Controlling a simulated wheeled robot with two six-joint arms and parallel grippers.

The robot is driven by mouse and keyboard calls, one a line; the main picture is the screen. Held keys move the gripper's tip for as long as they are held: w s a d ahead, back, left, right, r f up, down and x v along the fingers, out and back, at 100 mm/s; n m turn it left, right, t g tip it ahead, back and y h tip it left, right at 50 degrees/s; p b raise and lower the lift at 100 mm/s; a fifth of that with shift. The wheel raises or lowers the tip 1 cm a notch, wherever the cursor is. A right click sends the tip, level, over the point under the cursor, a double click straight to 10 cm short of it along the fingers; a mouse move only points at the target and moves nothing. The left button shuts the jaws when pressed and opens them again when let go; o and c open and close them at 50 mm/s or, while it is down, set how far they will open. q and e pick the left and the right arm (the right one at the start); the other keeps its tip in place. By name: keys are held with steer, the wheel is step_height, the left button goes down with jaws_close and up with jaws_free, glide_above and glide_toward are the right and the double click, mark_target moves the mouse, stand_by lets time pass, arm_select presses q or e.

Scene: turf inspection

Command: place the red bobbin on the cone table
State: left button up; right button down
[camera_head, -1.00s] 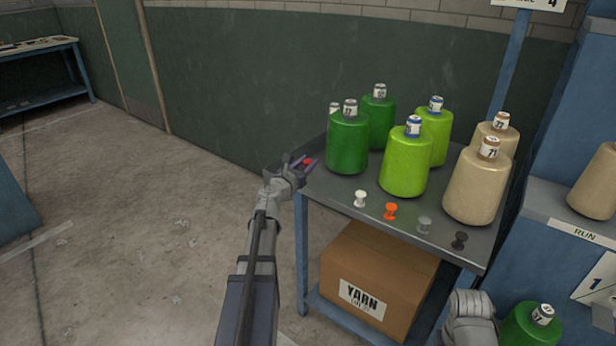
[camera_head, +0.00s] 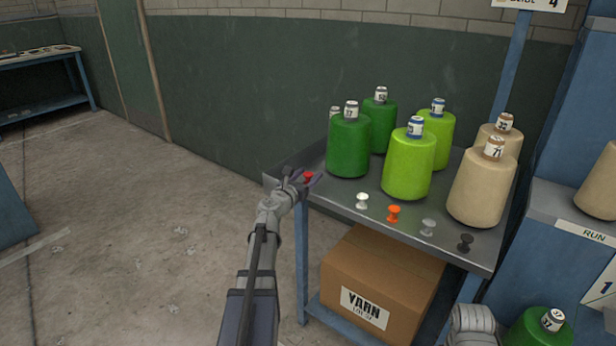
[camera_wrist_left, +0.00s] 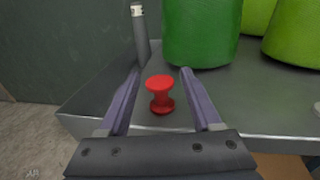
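The red bobbin (camera_head: 308,177) stands upright on the grey metal top of the cone table (camera_head: 335,197), near its left corner. In the left wrist view the red bobbin (camera_wrist_left: 160,93) is between my left gripper's fingers (camera_wrist_left: 160,72), with a visible gap on each side. My left gripper (camera_head: 303,173) is open around it, reaching over the table's left edge. In the head view the fingers partly cover the bobbin. My right gripper's fingers are not seen; only a grey part of my right arm shows at the bottom right.
White (camera_head: 362,201), orange (camera_head: 393,214), grey (camera_head: 428,228) and dark (camera_head: 465,243) bobbins line the front edge. Several yarn cones, including a dark green one (camera_head: 348,148), stand behind. A thin grey post (camera_wrist_left: 140,38) is beyond the left finger. A yarn box (camera_head: 375,280) sits below.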

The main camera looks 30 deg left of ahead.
arm_select(q)
steer(key=shift+r+p, duration=0.3)
steer(key=s+d, duration=0.1)
steer(key=s, duration=1.1)
steer(key=shift+d+r, duration=0.15)
